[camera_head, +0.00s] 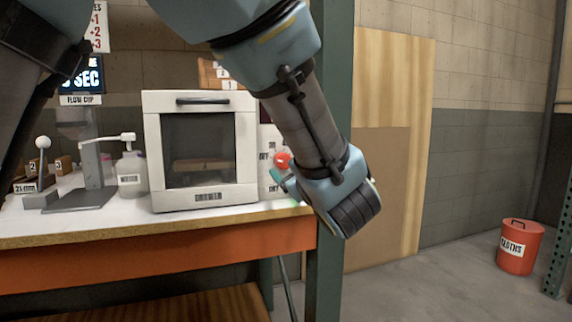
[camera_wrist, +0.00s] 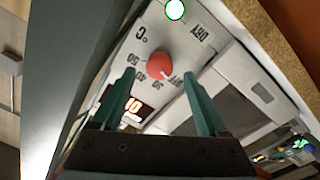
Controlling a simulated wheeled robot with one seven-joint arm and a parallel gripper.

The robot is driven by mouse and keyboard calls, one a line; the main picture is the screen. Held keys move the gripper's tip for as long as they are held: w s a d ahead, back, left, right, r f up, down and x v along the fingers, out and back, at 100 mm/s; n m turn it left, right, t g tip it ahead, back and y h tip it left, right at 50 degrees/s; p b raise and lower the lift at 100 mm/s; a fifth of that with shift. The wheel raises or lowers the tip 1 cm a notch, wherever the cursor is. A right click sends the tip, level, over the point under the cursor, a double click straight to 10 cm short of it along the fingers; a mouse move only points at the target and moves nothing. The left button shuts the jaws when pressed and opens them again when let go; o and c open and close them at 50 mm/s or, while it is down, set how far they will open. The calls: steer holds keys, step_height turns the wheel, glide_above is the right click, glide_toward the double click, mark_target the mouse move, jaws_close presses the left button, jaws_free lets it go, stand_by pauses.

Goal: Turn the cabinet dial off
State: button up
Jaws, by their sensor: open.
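The red dial (camera_head: 283,159) sits on the panel at the right side of the white cabinet (camera_head: 248,120). In the wrist view the dial (camera_wrist: 160,66) is round, with OFF, 30, 40, 50 and °C printed around it. I cannot tell which mark it points to. My gripper (camera_wrist: 158,77) is open, its two teal fingers on either side of the dial's lower part in that view. I cannot tell whether they touch it. In the head view my gripper (camera_head: 290,184) is in front of the panel, partly hidden by my wrist.
A lit green lamp (camera_wrist: 175,10) and a red display (camera_wrist: 134,106) are on the panel. A green post (camera_head: 330,255) stands at the bench's right end. A white pump bottle (camera_head: 130,172) stands left of the cabinet. A red CLOTHS bin (camera_head: 520,250) is on the floor at right.

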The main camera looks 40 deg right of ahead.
steer(key=v, duration=0.7)
steer(key=shift+s+a, duration=0.2)
steer(key=shift+s, duration=0.15)
